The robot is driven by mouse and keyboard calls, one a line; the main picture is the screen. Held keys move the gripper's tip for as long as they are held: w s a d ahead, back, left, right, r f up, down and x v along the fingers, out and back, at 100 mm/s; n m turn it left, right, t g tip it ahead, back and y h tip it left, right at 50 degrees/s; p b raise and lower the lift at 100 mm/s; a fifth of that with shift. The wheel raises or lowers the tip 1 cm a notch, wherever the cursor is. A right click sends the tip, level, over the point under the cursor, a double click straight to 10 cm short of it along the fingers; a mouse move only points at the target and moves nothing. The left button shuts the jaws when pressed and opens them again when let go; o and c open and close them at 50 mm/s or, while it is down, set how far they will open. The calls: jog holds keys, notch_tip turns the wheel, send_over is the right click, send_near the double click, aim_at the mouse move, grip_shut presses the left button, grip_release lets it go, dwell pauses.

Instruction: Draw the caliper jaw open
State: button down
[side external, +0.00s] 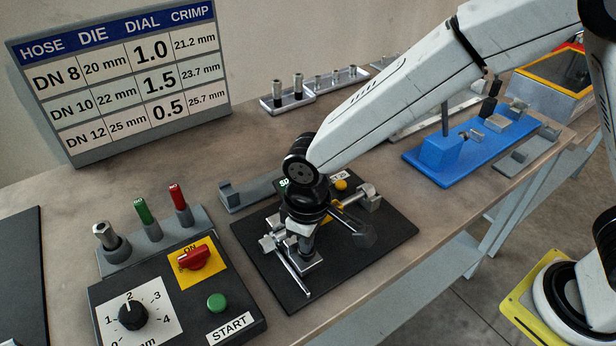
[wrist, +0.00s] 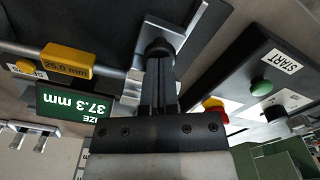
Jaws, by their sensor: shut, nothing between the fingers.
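The caliper stands on a black base plate (side external: 385,245) in the side view. Its silver parts show as a jaw end with a long rod (side external: 290,272) at the front left and a silver block (side external: 369,196) at the right. My gripper (side external: 306,248) points down over the front-left part and hides much of the caliper. In the wrist view my gripper's dark fingers (wrist: 158,65) are together, with nothing visible between them, and their tips are close to a silver part (wrist: 181,24); contact is unclear. A green display (wrist: 72,103) reads 37.3 mm, upside down. A yellow block (wrist: 67,60) reads 25.0 mm.
A control box (side external: 180,295) with a dial, red switch and green START button stands left of the plate. A tool rack (side external: 155,240) is behind it. A chart board (side external: 125,80) stands at the back. A blue fixture (side external: 475,150) is at the right.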

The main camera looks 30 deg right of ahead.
jog(key=shift+s+f, duration=0.3)
jog(key=shift+s, duration=0.45)
jog(key=shift+s+f, duration=0.25)
jog(key=shift+s, duration=0.45)
jog(key=shift+r, duration=0.1)
notch_tip(320, 180, up, 7)
jog(key=shift+w, duration=0.25)
dwell(1.0)
jog(key=shift+r, duration=0.1)
jog(key=s+d+f+m, duration=0.1)
jog(key=d+m, duration=0.1)
jog(key=d, duration=0.6)
jog(key=s+d+f+m+t, duration=0.1)
jog(key=d+m, duration=0.1)
jog(key=d, duration=0.6)
jog(key=s+d+f+m+t, duration=0.1)
jog(key=d+m, duration=0.1)
jog(key=d, duration=0.7)
jog(key=shift+s+f, duration=0.2)
jog(key=shift+s, duration=0.1)
